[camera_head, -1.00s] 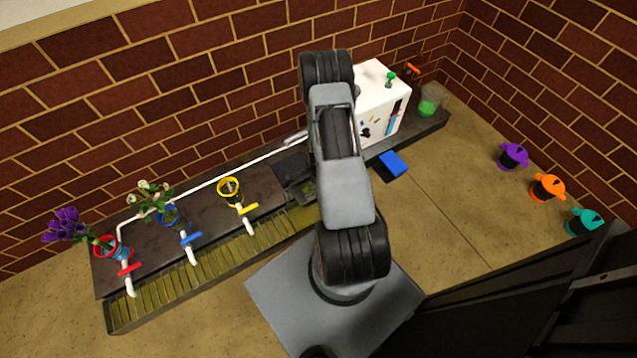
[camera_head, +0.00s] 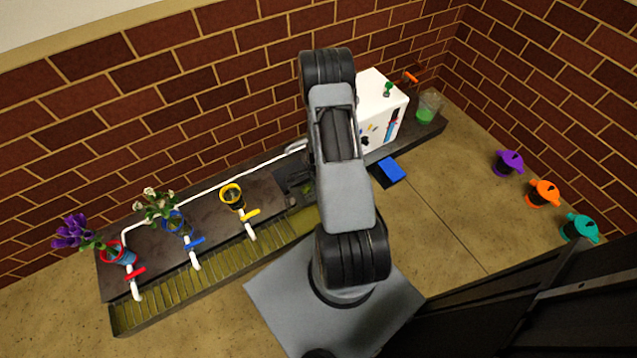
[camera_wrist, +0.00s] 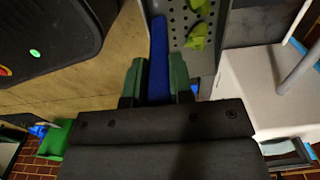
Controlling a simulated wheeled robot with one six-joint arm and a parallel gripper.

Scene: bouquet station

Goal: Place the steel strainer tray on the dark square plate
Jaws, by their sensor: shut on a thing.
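The steel strainer tray (camera_wrist: 178,22) is a perforated grey tray with green scraps on it, at the top of the wrist view. A blue bar, which looks like its handle, runs along its left side. My gripper (camera_wrist: 158,75) has green-sided fingers closed around this bar. In the head view my arm covers the gripper and most of the tray, and only a bit with green shows (camera_head: 307,189). A dark flat surface, apparently the dark square plate (camera_wrist: 255,25), lies right of the tray in the wrist view. I cannot tell whether the tray is lifted.
A white box-shaped machine (camera_head: 380,108) stands right of my arm. A blue block (camera_head: 392,168) on a dark base lies in front of it. Flower pots (camera_head: 231,195) and taps line the counter at left. Purple, orange and teal cups (camera_head: 508,162) stand at right, with open counter between.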

